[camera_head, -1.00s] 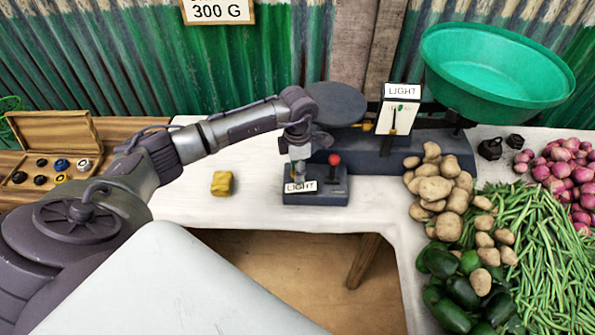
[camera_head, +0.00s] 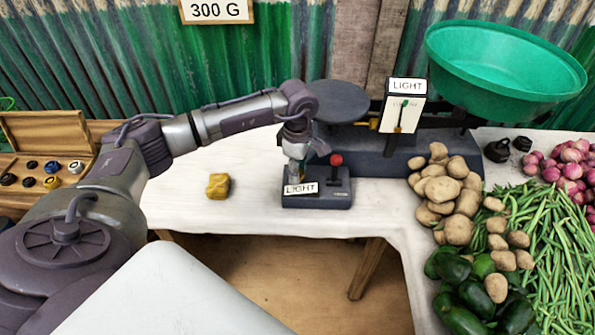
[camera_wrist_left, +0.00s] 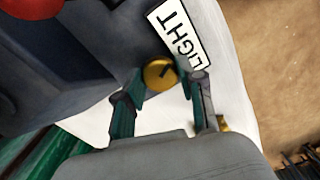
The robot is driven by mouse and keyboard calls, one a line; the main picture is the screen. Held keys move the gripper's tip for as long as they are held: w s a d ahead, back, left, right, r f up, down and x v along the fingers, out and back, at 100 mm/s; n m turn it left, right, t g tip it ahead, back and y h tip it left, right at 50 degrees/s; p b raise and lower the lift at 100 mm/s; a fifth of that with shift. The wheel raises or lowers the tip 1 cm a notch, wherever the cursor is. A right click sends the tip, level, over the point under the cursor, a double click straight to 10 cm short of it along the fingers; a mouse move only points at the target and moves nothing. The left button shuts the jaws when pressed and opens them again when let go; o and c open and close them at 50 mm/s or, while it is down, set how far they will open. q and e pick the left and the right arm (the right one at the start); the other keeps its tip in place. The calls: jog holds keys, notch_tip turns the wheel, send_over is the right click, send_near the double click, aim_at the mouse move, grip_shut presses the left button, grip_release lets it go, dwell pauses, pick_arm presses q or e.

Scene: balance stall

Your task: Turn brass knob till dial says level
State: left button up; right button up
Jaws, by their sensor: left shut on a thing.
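The brass knob (camera_wrist_left: 160,74) sits on the small dark control box (camera_head: 318,201), between the fingers of my left gripper (camera_wrist_left: 165,88). The gripper is shut on the knob. In the head view my left gripper (camera_head: 297,166) points down over the left part of the box and hides the knob. The box has a "LIGHT" label (camera_head: 301,188) and a lever with a red ball (camera_head: 336,160). The scale's dial (camera_head: 402,110) stands behind, with a "LIGHT" sign (camera_head: 407,86) above it and a small green pointer. My right gripper is not in view.
A grey pan (camera_head: 340,102) and a large green bowl (camera_head: 505,70) sit on the scale. A yellow block (camera_head: 218,186) lies left of the box. Potatoes (camera_head: 440,188), peppers, beans and onions fill the right. A wooden weight case (camera_head: 45,140) is at far left.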

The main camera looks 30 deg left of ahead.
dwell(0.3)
pick_arm(q)
jog(key=o, duration=1.1)
jog(key=shift+o, duration=0.2)
notch_tip(320, 180, up, 12)
